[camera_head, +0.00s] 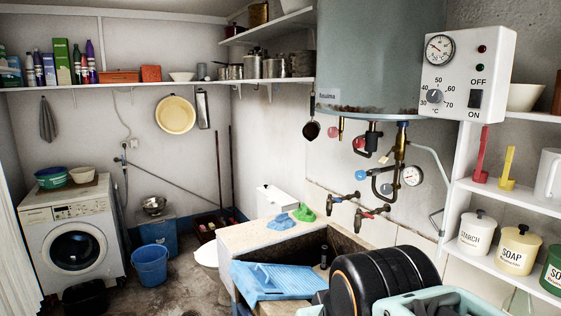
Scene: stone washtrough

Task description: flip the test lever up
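A grey water heater (368,55) hangs on the wall at the upper middle right. Under it are brass and black pipe fittings (399,145), a red knob (358,142), a small pale tag or lever (384,158) and a round pressure gauge (412,175). I cannot tell for sure which small part is the test lever, nor its position. A white control box (467,73) beside the heater has a dial, a knob and a black OFF/ON switch (475,99). My gripper is not visible; dark and teal parts of my arm fill the bottom right.
Two wall taps (372,212) stand above the stone trough (272,237), which holds a blue washboard-like tray (280,280). White shelves (510,200) with canisters (518,249) stand at right. A washing machine (75,240) and blue bucket (150,265) are left.

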